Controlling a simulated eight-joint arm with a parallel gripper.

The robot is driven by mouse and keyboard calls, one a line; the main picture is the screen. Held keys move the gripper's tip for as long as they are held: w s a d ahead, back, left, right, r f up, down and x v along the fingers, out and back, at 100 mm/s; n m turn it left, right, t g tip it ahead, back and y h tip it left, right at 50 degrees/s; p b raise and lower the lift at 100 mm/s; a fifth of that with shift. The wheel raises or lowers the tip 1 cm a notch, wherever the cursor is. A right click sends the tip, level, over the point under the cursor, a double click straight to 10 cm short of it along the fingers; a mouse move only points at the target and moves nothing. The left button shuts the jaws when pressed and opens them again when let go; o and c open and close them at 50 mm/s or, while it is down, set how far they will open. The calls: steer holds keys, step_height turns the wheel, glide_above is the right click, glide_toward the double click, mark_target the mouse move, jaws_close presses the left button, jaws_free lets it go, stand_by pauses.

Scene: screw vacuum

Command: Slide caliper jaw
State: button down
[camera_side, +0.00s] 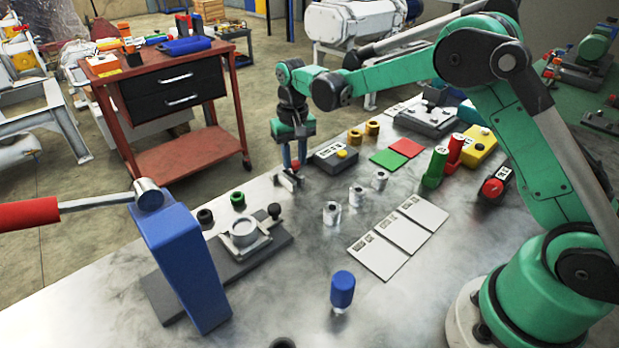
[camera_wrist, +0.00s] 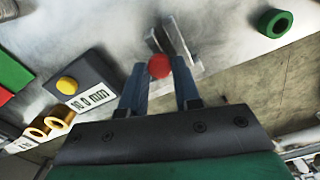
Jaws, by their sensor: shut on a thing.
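My gripper (camera_side: 295,160) points down and is shut on a small red knob (camera_side: 296,165) at the caliper. The wrist view shows the red knob (camera_wrist: 159,66) between my two blue fingertips (camera_wrist: 160,72). Pale metal jaw plates (camera_side: 287,178) stand just beside the knob near the bench's far edge; they also show in the wrist view (camera_wrist: 181,43). A dark readout box (camera_side: 334,153) with a yellow button (camera_wrist: 67,85) sits to their right in the side view. Its white label (camera_wrist: 92,97) reads a number in mm, seemingly 10.0. My fingers hide part of the knob's mount.
Green and black rings (camera_side: 238,199) stand left of the jaws, near a clamp fixture (camera_side: 246,235). Bare bench lies in front of the jaws.

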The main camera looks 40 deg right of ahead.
steer(key=d, duration=0.4)
steer(key=c, duration=0.6)
jaws_free()
steer(key=shift+a, duration=0.1)
step_height(320, 180, up, 6)
steer(key=shift+f, duration=0.15)
